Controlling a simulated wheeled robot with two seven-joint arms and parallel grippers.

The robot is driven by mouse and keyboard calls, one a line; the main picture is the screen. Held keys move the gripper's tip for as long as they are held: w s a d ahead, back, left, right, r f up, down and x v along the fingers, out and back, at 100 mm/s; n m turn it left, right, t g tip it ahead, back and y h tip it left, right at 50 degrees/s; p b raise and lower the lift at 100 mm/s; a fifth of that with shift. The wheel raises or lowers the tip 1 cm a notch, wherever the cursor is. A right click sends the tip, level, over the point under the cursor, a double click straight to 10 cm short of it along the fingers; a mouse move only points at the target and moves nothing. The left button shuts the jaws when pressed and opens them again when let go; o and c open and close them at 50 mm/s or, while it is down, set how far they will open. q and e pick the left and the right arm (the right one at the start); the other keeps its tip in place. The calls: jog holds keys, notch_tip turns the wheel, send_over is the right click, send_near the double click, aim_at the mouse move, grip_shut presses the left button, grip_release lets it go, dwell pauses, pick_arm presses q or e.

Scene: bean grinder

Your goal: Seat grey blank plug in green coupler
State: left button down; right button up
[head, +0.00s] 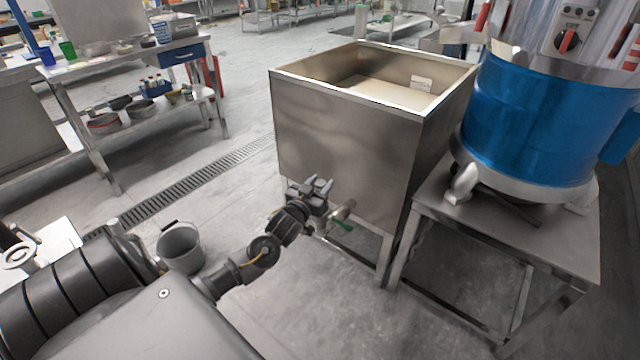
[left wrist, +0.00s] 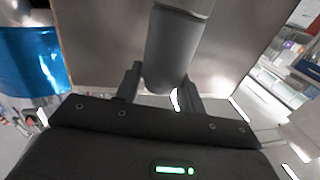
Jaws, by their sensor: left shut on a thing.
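My left gripper (head: 318,187) is in front of the steel tank's lower front wall. In the left wrist view its two fingers are shut on a smooth grey cylinder, which I take as the grey blank plug (left wrist: 172,52). The plug's far end meets or overlaps a paler round part at the top edge; I cannot tell if they touch. In the head view the plug is hidden by the gripper. A metal outlet stub (head: 345,209) with a green part (head: 342,224) shows just right of and below the gripper. I cannot make out a green coupler clearly. My right gripper is out of view.
The open steel tank (head: 340,135) stands on legs ahead. A blue-banded machine (head: 540,125) stands on a steel stand (head: 510,220) at the right. A grey bucket (head: 181,250) is on the floor left of my arm. A workbench (head: 130,58) is at the back left.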

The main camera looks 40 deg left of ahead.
pick_arm(q)
jog(key=shift+f+b, duration=0.6)
jog(key=shift+f, duration=0.5)
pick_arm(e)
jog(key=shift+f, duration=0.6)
pick_arm(q)
jog(key=c, duration=0.8)
grip_release()
jog(key=shift+f, duration=0.15)
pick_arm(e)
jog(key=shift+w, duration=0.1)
pick_arm(q)
jog(key=shift+s+d, duration=0.1)
jog(key=shift+s, duration=0.3)
jog(key=p+v, duration=0.1)
jog(key=v, duration=0.9)
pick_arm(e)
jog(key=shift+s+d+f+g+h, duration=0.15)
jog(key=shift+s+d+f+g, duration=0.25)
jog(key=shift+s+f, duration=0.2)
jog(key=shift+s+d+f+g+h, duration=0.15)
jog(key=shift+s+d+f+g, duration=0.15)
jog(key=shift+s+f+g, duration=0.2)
